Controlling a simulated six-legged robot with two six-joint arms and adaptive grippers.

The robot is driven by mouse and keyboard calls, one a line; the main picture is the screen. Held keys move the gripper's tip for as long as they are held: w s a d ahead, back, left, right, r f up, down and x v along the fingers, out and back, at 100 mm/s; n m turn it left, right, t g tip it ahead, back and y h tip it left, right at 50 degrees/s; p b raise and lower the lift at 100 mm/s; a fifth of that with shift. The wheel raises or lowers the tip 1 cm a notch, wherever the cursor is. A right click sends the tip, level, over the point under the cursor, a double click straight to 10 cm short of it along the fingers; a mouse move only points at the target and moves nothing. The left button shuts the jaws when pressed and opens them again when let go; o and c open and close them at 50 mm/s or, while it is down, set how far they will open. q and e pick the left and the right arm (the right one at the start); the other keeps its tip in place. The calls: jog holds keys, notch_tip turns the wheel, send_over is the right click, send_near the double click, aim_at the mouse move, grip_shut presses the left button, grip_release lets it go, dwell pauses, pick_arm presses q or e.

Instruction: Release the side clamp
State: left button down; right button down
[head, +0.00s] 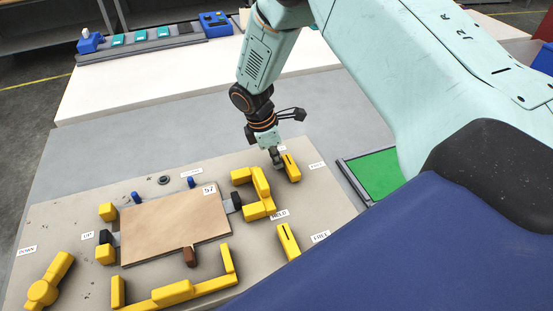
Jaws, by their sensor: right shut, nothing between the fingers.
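The light brown board (175,228), marked 57, lies on the beige fixture plate (335,205). A yellow clamp-like part (258,187) stands at the board's right side, by a dark pad (236,199). To its right is a yellow slotted block (292,170), and a second yellow slotted block (287,240) sits nearer me by the HELD and FREE labels. I cannot tell for sure which part is the side clamp. My right gripper (278,163) points down, shut and empty, right beside the far slotted block; I cannot tell whether it touches. My left gripper is out of view.
A yellow lever (48,283) stands at the left by the DOWN label. A yellow frame (172,292) runs along the board's near side. A green tray (375,174) lies to the right. A grey strip with blue devices (150,42) lies at the back on a clear white surface.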

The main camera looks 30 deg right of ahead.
aim_at(291, 159)
jog(key=shift+d+m, duration=0.1)
jog(key=shift+m, duration=0.3)
jog(key=shift+w+d+m+g, duration=0.15)
jog(key=shift+d+m, duration=0.1)
jog(key=shift+m, duration=0.35)
jog(key=shift+w+d+m+g, duration=0.1)
jog(key=shift+d+m+g, duration=0.1)
jog(key=shift+m, duration=0.4)
jog(key=m, duration=0.1)
jog(key=d+m, duration=0.1)
jog(key=m, duration=0.1)
jog(key=m+y, duration=0.1)
jog(key=shift+d+m+g, duration=0.3)
jog(key=shift+g, duration=0.05)
jog(key=m, duration=0.1)
jog(key=d+m, duration=0.1)
jog(key=shift+m+y+p, duration=0.3)
jog(key=shift+y, duration=0.1)
jog(key=m, duration=0.2)
jog(key=d+m+y, duration=0.1)
jog(key=m, duration=0.1)
jog(key=shift+s+p, duration=0.35)
jog(key=shift+s+a+p, duration=0.45)
jog(key=shift+p, duration=0.2)
jog(key=shift+s+f+g, duration=0.1)
jog(key=shift+f+g, duration=0.05)
jog(key=shift+g, duration=0.15)
